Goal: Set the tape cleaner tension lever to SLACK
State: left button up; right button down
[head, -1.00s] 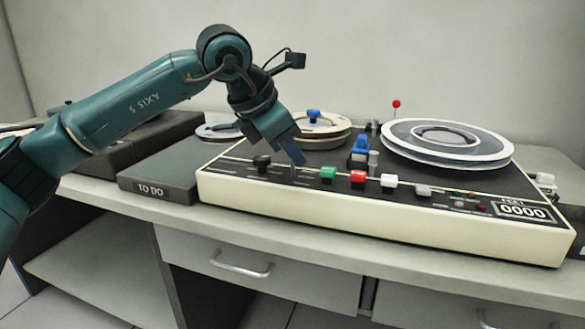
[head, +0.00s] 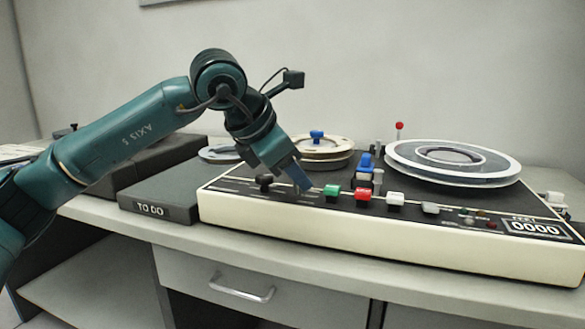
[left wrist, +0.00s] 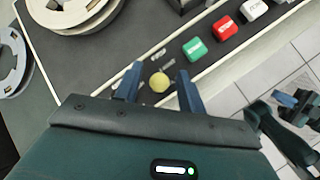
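The tape cleaner (head: 300,222) is a cream box with a black top panel. A pale yellow ball knob (left wrist: 160,84), apparently a lever's, shows in the left wrist view; no label beside it is readable. My left gripper (head: 304,187) is low over the front panel, left of the green button (head: 331,192). In the left wrist view its blue fingers (left wrist: 159,71) are apart, one on each side of the knob; I cannot tell if they touch it. In the head view the gripper hides this knob. My right gripper (left wrist: 290,100) shows small at the right of the wrist view.
A black knob (head: 264,182) stands left of my left gripper. Red (head: 363,195) and white (head: 396,199) buttons are to the right. A red-tipped lever (head: 399,127) and a large reel (head: 450,160) are behind. A TO DO tray (head: 160,195) is at left.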

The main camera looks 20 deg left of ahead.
pick_arm(q)
jog(key=p+v, duration=0.3)
jog(key=v, duration=1)
